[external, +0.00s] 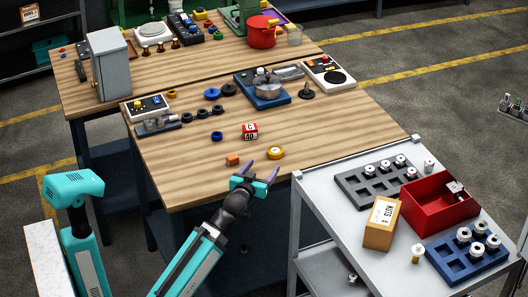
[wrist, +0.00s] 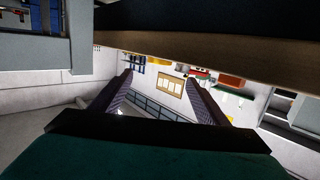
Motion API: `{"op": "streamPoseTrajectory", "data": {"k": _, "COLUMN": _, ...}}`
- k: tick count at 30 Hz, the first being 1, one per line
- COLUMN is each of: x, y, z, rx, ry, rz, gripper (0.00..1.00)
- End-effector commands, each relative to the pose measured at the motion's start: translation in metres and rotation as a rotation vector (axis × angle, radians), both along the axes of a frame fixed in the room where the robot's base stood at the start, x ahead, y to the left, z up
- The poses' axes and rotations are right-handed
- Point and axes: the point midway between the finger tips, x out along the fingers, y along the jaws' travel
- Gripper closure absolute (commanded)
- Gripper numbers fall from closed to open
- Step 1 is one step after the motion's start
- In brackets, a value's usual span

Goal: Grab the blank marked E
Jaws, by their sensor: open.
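No letter E is readable on any blank in these views. Several round metal blanks stand in a grey tray (external: 352,183) and a blue tray (external: 448,268) on the cart at the right; their marks are too small to read. My gripper (external: 262,168) is open and empty at the front edge of the wooden table, well left of the cart. In the wrist view its two fingers (wrist: 163,95) are spread apart with only distant background between them.
Near my gripper on the wooden table (external: 200,180) are an orange block (external: 232,160), a yellow disc (external: 275,153) and a red-white cube (external: 250,130). The cart also holds a red bin (external: 425,215) and a cardboard box (external: 381,235). A brown edge (wrist: 210,58) crosses the wrist view's top.

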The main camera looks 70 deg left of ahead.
Motion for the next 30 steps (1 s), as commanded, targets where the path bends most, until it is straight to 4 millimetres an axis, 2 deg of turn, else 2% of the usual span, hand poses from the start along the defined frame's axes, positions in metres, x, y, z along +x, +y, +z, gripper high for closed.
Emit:
{"op": "streamPoseTrajectory", "data": {"k": 11, "x": 0.002, "y": 0.001, "z": 0.0, "rx": 0.001, "ry": 0.001, "rz": -0.001, "gripper": 0.31}}
{"op": "streamPoseTrajectory", "data": {"k": 22, "x": 0.023, "y": 0.021, "z": -0.004, "rx": 0.001, "ry": 0.001, "rz": -0.001, "gripper": 0.31}}
{"op": "streamPoseTrajectory", "data": {"k": 30, "x": 0.023, "y": 0.024, "z": 0.0, "rx": 0.001, "ry": 0.0, "rz": 0.009, "gripper": 0.31}}
